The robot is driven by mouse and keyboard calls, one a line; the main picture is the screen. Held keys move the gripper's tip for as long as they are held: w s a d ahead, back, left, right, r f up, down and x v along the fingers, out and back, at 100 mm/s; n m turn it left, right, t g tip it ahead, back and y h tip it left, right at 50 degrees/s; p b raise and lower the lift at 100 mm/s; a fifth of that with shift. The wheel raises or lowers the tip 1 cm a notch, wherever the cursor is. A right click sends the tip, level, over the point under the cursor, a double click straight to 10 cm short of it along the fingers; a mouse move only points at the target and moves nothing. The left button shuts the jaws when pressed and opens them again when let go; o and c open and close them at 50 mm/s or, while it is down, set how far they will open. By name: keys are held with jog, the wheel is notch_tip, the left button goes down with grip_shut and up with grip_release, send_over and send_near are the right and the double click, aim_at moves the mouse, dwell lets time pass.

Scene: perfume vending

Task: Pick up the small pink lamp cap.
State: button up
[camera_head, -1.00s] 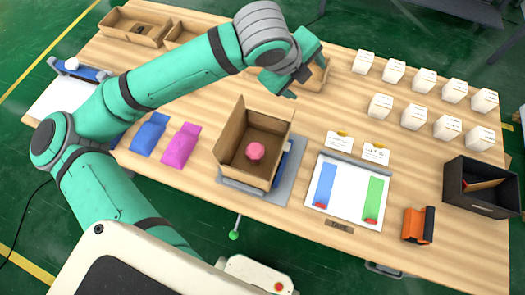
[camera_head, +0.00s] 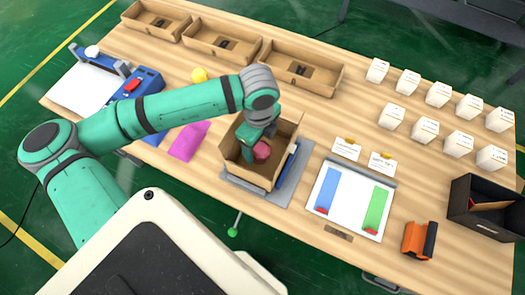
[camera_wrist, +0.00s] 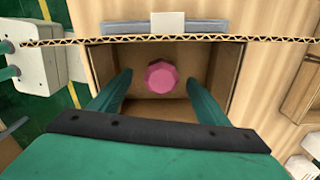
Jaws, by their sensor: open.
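The pink lamp cap (camera_head: 262,150), a small faceted piece, is inside the open cardboard box (camera_head: 236,168). In the wrist view the pink cap (camera_wrist: 161,77) rests on the box floor, between and beyond my two green fingers. My gripper (camera_head: 258,146) points down into the box and partly covers the cap in the head view. My gripper (camera_wrist: 158,92) is open, with one finger on each side of the cap and a gap to it on both sides.
The box stands on a grey plate (camera_head: 287,190), its upright flaps close around my gripper. To the right is a white tray (camera_head: 349,203) with blue and green strips. Behind are shallow cardboard trays (camera_head: 303,68). Several white boxes (camera_head: 424,131) stand at the right.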

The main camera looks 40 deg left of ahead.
aim_at(261, 153)
jog(key=shift+w+d+f, duration=0.1)
jog(key=shift+d+f, duration=0.05)
jog(key=shift+f, duration=1.35)
jog(key=shift+w+d+f, duration=0.1)
jog(key=shift+f, duration=1.4)
jog(key=c, duration=1.2)
